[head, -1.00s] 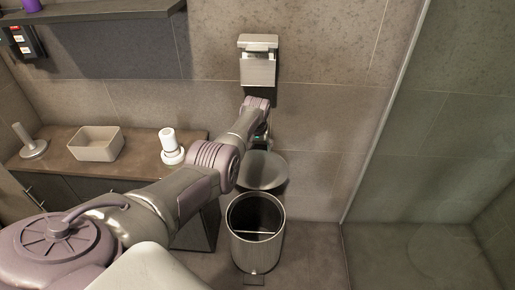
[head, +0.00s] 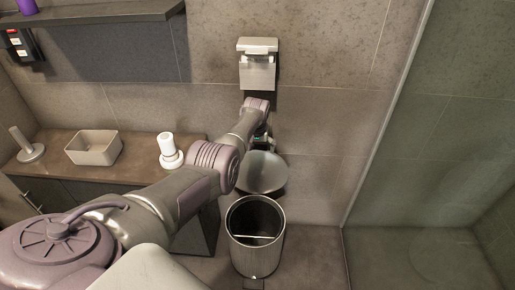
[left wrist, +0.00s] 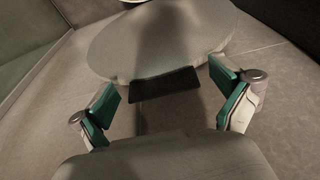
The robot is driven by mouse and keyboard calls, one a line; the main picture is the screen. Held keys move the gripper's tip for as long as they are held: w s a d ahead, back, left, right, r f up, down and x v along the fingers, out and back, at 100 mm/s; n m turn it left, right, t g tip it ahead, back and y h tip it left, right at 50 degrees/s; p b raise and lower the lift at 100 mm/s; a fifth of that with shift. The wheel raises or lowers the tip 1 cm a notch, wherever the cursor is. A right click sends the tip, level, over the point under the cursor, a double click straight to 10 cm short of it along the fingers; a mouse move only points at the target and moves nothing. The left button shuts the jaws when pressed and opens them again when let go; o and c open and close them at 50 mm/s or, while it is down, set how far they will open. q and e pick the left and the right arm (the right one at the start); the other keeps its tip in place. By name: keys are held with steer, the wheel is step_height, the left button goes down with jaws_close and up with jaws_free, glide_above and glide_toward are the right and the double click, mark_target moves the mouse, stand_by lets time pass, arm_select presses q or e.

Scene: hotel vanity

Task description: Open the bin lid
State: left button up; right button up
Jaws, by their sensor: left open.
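The bin (head: 257,238) is a round metal pedal bin standing on the floor, with its mouth uncovered and a dark inside with a light bar across it. Its round grey lid (head: 262,175) stands raised behind the mouth, near the wall. My left gripper (head: 264,142) is just above the lid in the head view, mostly hidden behind my wrist. My right gripper is not in view.
A counter (head: 50,155) at the left holds a square basin (head: 94,148), a white dispenser (head: 170,150) and a metal holder (head: 28,146). A metal paper holder (head: 258,65) hangs on the wall above the bin. A glass panel (head: 440,130) stands at the right.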

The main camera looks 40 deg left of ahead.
arm_select(q)
steer(key=v, duration=1.2)
stand_by(0.6)
